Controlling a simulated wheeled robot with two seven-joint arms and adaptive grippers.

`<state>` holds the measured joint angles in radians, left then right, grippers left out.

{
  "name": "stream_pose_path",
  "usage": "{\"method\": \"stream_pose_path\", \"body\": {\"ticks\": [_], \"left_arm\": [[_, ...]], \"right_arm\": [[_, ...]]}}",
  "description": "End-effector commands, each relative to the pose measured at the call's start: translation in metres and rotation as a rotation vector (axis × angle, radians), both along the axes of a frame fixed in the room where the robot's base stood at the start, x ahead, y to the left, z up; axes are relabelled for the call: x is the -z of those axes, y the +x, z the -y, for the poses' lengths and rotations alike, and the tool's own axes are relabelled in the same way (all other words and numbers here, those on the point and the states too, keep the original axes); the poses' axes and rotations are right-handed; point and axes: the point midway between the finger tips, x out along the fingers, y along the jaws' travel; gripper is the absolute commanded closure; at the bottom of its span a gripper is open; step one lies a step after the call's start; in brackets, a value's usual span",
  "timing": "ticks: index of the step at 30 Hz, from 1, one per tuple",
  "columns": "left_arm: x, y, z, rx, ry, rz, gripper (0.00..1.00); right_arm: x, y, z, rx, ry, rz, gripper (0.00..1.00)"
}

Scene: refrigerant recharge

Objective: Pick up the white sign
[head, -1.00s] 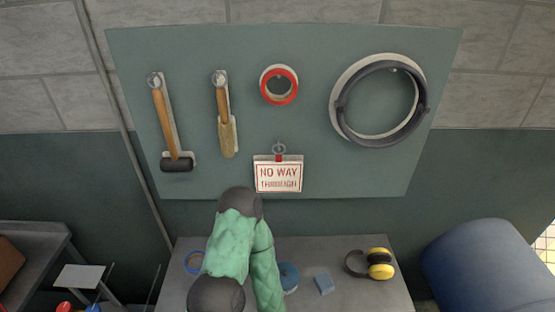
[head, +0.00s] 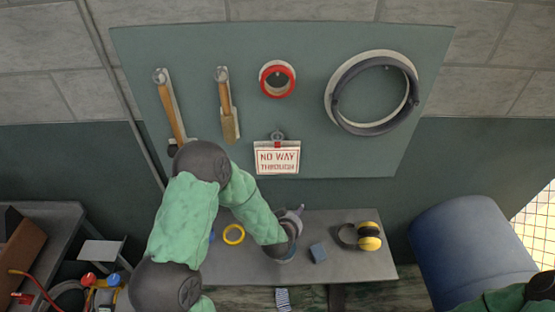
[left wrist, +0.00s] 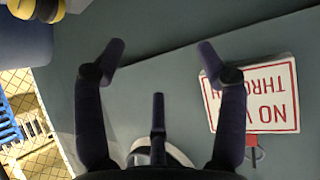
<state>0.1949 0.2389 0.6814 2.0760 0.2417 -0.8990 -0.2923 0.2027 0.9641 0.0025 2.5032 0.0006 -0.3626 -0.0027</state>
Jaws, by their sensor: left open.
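The white sign (head: 277,158), lettered "NO WAY THROUGH" in red with a red border, hangs from a hook on the green board. In the left wrist view the sign (left wrist: 252,95) appears upside down at the right, by one fingertip, with a red piece at its edge. My left gripper (left wrist: 162,53) is open, with nothing between its fingers. In the head view my left gripper (head: 299,211) is mostly hidden by its wrist, over the table and below and right of the sign. My right gripper is out of view.
The board (head: 330,160) also holds a hammer (head: 170,105), a brush (head: 227,110), red tape (head: 277,78) and a large ring (head: 333,105). Below, the grey table (head: 345,275) bears yellow tape (head: 233,234), a blue block (head: 318,253) and earmuffs (head: 368,238). A blue barrel (head: 460,250) stands at right.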

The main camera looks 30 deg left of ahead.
Motion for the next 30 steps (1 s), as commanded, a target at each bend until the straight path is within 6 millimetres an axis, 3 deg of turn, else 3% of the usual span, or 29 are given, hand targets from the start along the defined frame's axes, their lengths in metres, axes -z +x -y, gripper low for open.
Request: {"method": "stream_pose_path", "body": {"ticks": [1, 6, 9, 13, 20, 30], "left_arm": [[-0.024, 0.011, -0.01, -0.025, 0.039, 0.071, 0.28], [-0.096, 0.03, -0.043, -0.121, 0.174, 0.275, 0.28], [-0.134, 0.033, -0.058, -0.179, 0.243, 0.377, 0.28], [-0.171, 0.03, -0.073, -0.243, 0.311, 0.471, 0.28], [-0.199, 0.028, -0.086, -0.298, 0.364, 0.54, 0.28], [-0.2, 0.066, -0.11, -0.302, 0.367, 0.542, 0.28]], "right_arm": [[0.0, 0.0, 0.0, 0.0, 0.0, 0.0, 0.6], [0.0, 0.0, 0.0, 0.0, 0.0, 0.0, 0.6], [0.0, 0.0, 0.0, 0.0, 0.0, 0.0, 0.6], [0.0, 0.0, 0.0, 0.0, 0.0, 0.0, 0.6], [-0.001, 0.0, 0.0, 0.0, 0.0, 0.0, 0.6], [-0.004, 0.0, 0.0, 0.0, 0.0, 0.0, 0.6]]}}
